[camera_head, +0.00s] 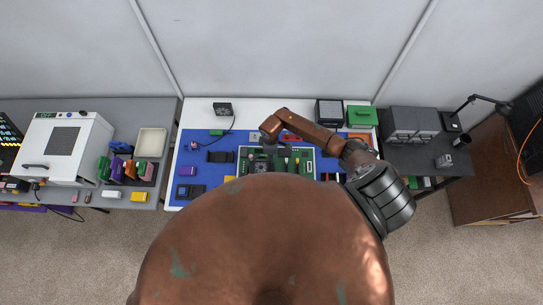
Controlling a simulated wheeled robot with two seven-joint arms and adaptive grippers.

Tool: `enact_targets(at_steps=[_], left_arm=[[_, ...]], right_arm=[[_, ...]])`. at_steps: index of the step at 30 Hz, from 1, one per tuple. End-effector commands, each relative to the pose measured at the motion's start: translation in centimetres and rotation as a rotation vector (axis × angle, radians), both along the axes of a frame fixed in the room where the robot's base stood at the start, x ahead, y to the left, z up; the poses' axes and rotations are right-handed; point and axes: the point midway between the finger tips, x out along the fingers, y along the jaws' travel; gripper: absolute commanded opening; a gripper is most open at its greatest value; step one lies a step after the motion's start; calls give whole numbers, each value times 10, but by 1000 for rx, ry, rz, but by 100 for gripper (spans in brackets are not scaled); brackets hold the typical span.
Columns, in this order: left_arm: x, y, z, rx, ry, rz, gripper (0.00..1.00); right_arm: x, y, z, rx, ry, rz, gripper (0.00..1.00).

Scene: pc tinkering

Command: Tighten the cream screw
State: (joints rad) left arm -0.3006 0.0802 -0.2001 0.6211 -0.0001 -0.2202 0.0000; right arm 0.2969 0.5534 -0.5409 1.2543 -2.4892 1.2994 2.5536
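A green circuit board (306,173) lies on the blue mat (222,170) of the middle table. Small upright parts stand on it, including a pale, yellowish one (286,153). They are too small for me to tell whether one is the cream screw. My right arm comes in from the right and bends over the back of the board. Its far end, with my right gripper (267,139), points down at the board's back edge. The fingers are hidden or too small to read. My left gripper is not in view. My own brown body hides the front of the table.
A white machine (65,147) and a pale tray (151,142) stand on the left table. A small black fan (222,109), a dark box (329,112) and a green case (362,116) stand at the back. Grey drawers (412,122) and a lamp (485,99) are at right.

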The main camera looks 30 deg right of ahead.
Motion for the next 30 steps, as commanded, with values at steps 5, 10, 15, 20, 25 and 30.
enact_targets(at_steps=[5,10,15,20,25,30], left_arm=[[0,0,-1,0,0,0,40],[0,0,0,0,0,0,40],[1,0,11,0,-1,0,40],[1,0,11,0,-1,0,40],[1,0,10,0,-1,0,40],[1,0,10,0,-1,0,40]], right_arm=[[0,-1,-1,-1,1,2,28],[0,-1,1,-1,1,3,28],[1,-1,19,-1,-2,5,28],[1,-1,35,0,-2,5,28],[0,0,52,-1,-1,6,28],[0,0,59,-1,0,4,28]])
